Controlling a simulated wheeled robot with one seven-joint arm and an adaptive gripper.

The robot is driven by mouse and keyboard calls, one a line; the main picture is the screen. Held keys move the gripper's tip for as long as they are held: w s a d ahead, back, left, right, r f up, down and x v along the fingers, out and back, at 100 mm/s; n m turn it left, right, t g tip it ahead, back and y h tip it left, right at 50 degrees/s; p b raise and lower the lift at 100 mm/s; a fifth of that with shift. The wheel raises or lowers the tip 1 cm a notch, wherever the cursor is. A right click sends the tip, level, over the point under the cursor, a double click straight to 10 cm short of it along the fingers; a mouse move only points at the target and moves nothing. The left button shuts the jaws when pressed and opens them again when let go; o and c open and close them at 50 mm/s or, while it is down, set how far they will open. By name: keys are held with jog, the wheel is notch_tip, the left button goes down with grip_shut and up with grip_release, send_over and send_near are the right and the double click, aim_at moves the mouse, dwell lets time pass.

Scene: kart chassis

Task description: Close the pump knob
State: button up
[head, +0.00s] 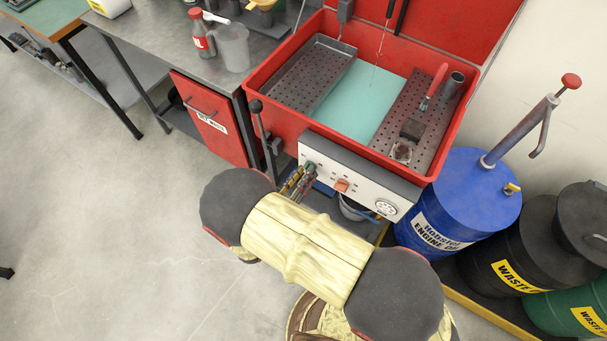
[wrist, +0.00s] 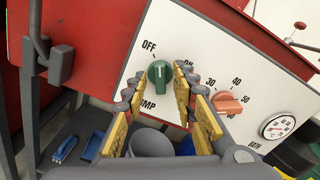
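The green pump knob (wrist: 158,72) is on the white control panel (wrist: 190,30) in the wrist view. The word OFF is printed to its upper left and ON to its right. Its grip bar looks roughly upright, but I cannot tell exactly which mark it points to. My gripper (wrist: 155,88) is open, its yellow-padded fingers spread on either side of and in front of the knob. I cannot tell whether they touch it.
An orange knob (wrist: 228,103) with a number scale and a round bath gauge (wrist: 278,125) are to the right on the panel. The red wash basin (head: 290,130) is above the panel; a blue drum (head: 465,205) stands right.

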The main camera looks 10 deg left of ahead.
jog(key=shift+c, duration=1.2)
jog(key=c, duration=0.4)
grip_shut()
jog(key=shift+n+p, duration=1.8)
jog(key=shift+p, duration=0.2)
jog(key=o, duration=0.7)
grip_release()
jog(key=shift+o, duration=0.2)
